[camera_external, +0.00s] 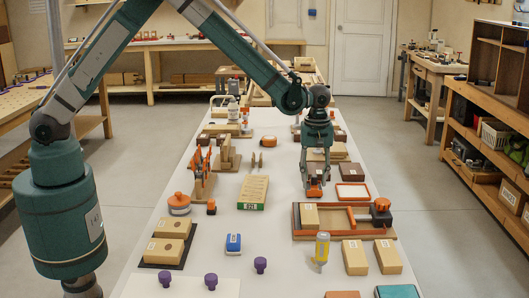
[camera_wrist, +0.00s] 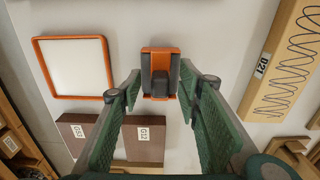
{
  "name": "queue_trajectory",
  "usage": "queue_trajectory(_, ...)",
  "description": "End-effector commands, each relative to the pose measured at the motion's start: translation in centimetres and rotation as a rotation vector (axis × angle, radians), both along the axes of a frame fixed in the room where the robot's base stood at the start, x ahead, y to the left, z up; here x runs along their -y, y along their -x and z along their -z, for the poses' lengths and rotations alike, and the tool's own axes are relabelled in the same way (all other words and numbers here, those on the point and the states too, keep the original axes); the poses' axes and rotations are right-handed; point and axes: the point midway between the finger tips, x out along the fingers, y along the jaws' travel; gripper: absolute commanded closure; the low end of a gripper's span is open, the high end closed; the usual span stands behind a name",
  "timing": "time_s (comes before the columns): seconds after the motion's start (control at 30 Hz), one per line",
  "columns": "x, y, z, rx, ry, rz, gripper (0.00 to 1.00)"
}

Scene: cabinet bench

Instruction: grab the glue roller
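A small orange and dark grey piece (camera_wrist: 160,74), which looks like the glue roller, lies on the white bench top in the wrist view. In the external view its orange part (camera_external: 314,190) shows just below my gripper (camera_external: 317,172), partly hidden by the fingers. My gripper (camera_wrist: 160,88) points down at it, with its two green fingers spread apart. The piece sits between and just beyond the fingertips in the wrist view. I see no clear contact, and the gap to it is hard to judge.
An orange-rimmed white tray (camera_wrist: 74,66) and brown blocks (camera_wrist: 143,138) lie close by. A long board labelled D21 (camera_wrist: 284,60) is on the other side.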

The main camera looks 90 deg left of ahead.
Motion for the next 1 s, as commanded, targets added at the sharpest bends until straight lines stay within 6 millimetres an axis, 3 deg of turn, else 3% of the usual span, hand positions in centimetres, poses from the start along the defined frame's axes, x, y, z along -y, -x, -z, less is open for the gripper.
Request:
queue_trajectory(0.5,0.0,0.01,-0.02,0.0,0.0,0.0,0.66)
queue_trajectory(0.73,0.0,0.01,-0.02,0.0,0.0,0.0,0.96)
queue_trajectory(1.0,0.0,0.01,-0.05,0.0,0.0,0.0,0.96)
